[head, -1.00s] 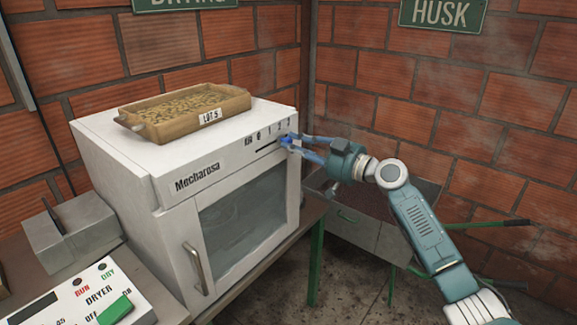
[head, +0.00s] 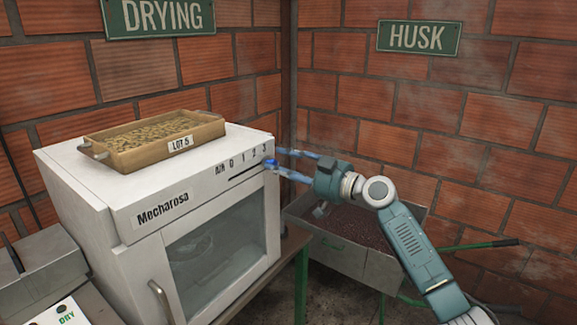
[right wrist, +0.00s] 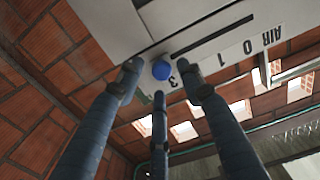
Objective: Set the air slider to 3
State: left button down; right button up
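The white dryer cabinet (head: 125,185) has a dark slider slot (head: 245,173) along the top of its front, marked AIR, 0, 1, 2, 3. My left gripper is not in view.
A wooden tray of beans (head: 150,152) labelled LOT 5 lies on the cabinet top. A grey bin (head: 335,250) with dark contents stands behind and below my right arm. Brick walls (head: 450,130) close the corner. A door handle (head: 160,302) projects from the cabinet front.

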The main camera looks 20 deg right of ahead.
jog(key=v, duration=1.2)
jog(key=shift+w+d, duration=0.1)
jog(key=shift+d, duration=0.05)
